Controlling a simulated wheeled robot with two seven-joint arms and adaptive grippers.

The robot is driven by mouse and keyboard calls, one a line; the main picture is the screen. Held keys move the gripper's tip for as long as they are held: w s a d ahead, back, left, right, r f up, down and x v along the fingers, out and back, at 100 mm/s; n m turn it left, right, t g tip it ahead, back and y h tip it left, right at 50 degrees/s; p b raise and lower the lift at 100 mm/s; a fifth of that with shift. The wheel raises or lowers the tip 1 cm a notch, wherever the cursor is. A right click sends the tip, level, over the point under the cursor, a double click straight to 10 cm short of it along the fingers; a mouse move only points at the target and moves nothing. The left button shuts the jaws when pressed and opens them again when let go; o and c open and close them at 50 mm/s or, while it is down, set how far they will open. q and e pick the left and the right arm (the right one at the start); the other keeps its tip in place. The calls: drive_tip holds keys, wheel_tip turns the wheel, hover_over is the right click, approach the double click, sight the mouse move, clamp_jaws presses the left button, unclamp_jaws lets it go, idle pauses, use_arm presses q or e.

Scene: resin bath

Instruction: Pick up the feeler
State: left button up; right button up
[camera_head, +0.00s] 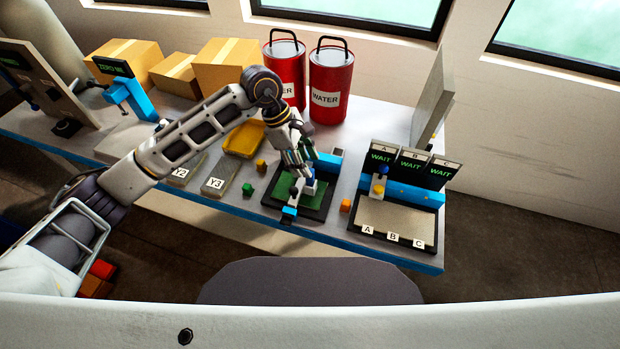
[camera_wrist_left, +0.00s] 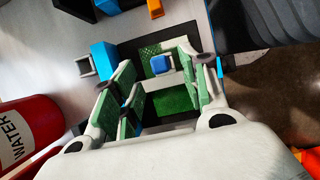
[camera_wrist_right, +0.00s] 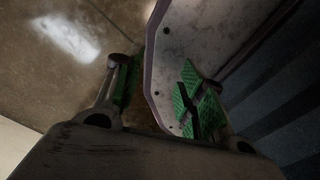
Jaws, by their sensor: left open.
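A small part with a blue top and a white body, which may be the feeler, stands on the green pad of a black tray (camera_head: 318,214). Its blue top (camera_wrist_left: 160,64) shows between my left fingers in the left wrist view, and it is partly hidden by the gripper in the head view. My left gripper (camera_head: 303,162) is open above the pad, with its green-padded fingers (camera_wrist_left: 162,82) on either side of the part and apart from each other. My right gripper (camera_wrist_right: 155,95) is open, away from the table, and shows only in its own wrist view.
A three-screen station (camera_head: 408,236) stands to the right, with an orange cube (camera_head: 346,205) beside it. A green cube (camera_head: 248,188), a yellow tray (camera_head: 244,138) and a Y3 plate (camera_head: 220,178) lie to the left. A red water can (camera_head: 331,85) stands behind.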

sight(310, 180)
use_arm(q)
drive_tip(key=shift+f, duration=0.15)
use_arm(e)
drive_tip(key=shift+d+r, duration=0.1)
drive_tip(key=shift+d, duration=0.15)
use_arm(q)
drive_tip(key=shift+d+f, duration=0.15)
drive_tip(key=shift+f, duration=0.05)
drive_tip(key=shift+s+d+f+p, duration=0.15)
drive_tip(key=shift+d+f+p, duration=0.05)
drive_tip(key=shift+f+p, duration=0.4)
drive_tip(key=shift+x, duration=1.6)
drive_tip(key=shift+a, duration=0.1)
use_arm(e)
drive_tip(key=shift+d+r, duration=0.35)
drive_tip(key=shift+r, duration=0.4)
use_arm(q)
drive_tip(key=shift+c, duration=0.2)
use_arm(e)
drive_tip(key=shift+a, duration=0.35)
use_arm(q)
clamp_jaws()
